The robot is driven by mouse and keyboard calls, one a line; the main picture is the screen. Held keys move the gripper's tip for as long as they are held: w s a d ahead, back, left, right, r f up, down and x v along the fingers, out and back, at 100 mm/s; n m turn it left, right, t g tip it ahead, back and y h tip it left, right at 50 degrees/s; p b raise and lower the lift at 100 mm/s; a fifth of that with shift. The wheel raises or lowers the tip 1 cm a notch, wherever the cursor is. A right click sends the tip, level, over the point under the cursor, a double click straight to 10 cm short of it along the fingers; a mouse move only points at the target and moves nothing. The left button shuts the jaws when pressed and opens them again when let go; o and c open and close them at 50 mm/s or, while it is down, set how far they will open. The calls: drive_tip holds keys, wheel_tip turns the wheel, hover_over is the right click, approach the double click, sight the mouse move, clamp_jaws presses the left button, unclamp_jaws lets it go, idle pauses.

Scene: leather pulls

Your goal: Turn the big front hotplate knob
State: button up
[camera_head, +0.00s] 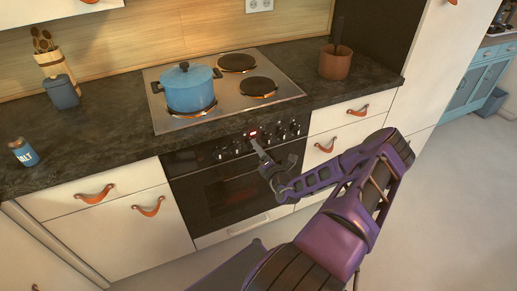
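The control panel on the oven front carries a row of small black knobs. Some knobs (227,150) are left of a small red-lit display (253,134), and several more (282,132) are to its right. I cannot tell which one is the big front hotplate's knob. My gripper (258,146) is at the panel just below the display, between the two knob groups. Its fingers look narrow and close together; whether they are open or touch a knob is unclear. A blue lidded pot (189,89) stands on the front left hotplate (193,112), whose rim looks orange.
The steel hob (225,100) is set in a dark worktop (100,135). A front right hotplate (258,87) and a rear one (237,62) are bare. Drawers with leather pulls (149,207) flank the oven (225,190). A copper-coloured pot (335,63) stands right. Open floor (450,200) lies right.

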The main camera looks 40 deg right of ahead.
drive_tip(key=v, duration=1.7)
drive_tip(key=shift+s, duration=0.25)
